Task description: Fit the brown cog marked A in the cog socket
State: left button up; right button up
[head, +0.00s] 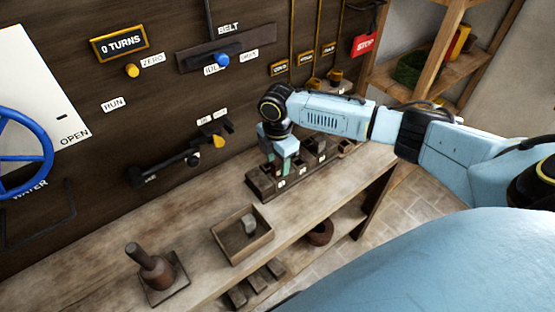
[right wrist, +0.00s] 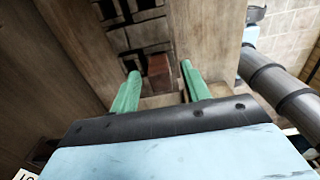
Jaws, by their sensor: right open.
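My right gripper (head: 279,163) points down over a dark rack (head: 262,187) at the back of the bench, its green fingers apart. The rack has several compartments with small white labels, too small to read, and dark brown blocks in it. In the right wrist view, my right gripper (right wrist: 160,72) is open, and a reddish-brown block (right wrist: 159,66) shows between and beyond its fingertips. I cannot tell whether this is the cog marked A; no letter shows on it. I cannot make out the cog socket for certain. My left gripper is not in view.
An open wooden tray (head: 264,244) with a grey piece stands on the bench (head: 205,268). Left of it, a brown handled object (head: 150,266) stands on a square plate. Levers and a blue wheel (head: 42,150) project from the wall. A brown ring (head: 319,232) lies on the lower shelf.

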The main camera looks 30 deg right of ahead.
notch_tip(320, 180, up, 13)
jog(key=shift+r, duration=0.2)
jog(key=s+a+f+m, duration=0.1)
jog(key=s+a+f, duration=0.2)
jog(key=a, duration=0.1)
jog(key=s+a+f+m+t+y, duration=0.1)
jog(key=s+a+f+m, duration=0.1)
jog(key=s+a+f, duration=0.2)
jog(key=s+a+f+m+y, duration=0.1)
jog(key=s+a+f, duration=0.3)
jog(key=a, duration=0.1)
jog(key=shift+s+a+f+m+t, duration=0.15)
jog(key=shift+a+m+t, duration=0.1)
jog(key=shift+m+t, duration=0.15)
jog(key=s+d+f+m+t+h, duration=0.1)
jog(key=s+d+m, duration=0.2)
jog(key=s+m, duration=0.4)
jog(key=s+d+f+m+t+h, duration=0.1)
jog(key=s+d+m, duration=0.2)
jog(key=s+m, duration=0.35)
notch_tip(320, 180, down, 28)
jog(key=s+n+g+b, duration=0.2)
jog(key=s+b, duration=0.1)
jog(key=b, duration=0.1)
jog(key=s+d+f+b, duration=0.3)
jog(key=s+f, duration=1.3)
jog(key=f, duration=0.3)
jog(key=shift+s+f+g+b, duration=0.15)
jog(key=shift+s+g+b, duration=0.15)
jog(key=shift+g+b, duration=0.1)
